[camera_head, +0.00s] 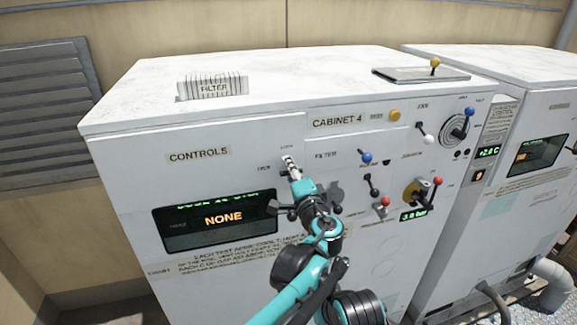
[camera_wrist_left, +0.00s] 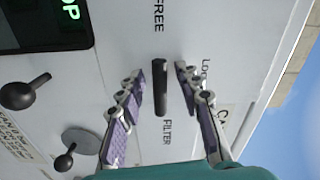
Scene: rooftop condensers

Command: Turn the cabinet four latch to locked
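The cabinet four latch (camera_wrist_left: 160,88) is a dark bar on the white panel, seen in the left wrist view. Its long side points toward the printed word FREE; the word LOCK is off to one side, beyond the right finger. My left gripper (camera_head: 291,165) is at the panel near the LOCK and FREE labels, covering the latch in the head view. In the left wrist view its two purple-padded fingers are apart, one on each side of the bar, with gaps visible. Whether the tips reach past the bar's face is unclear. My right gripper is not in view.
Cabinet 4 (camera_head: 125,165) has a display (camera_head: 220,222) reading NONE. Right of the latch are blue (camera_head: 366,158), red (camera_head: 385,202) and other knobbed levers and a yellow button (camera_head: 394,116). A filter block (camera_head: 213,86) and dark tray (camera_head: 410,75) lie on top. Another cabinet stands right.

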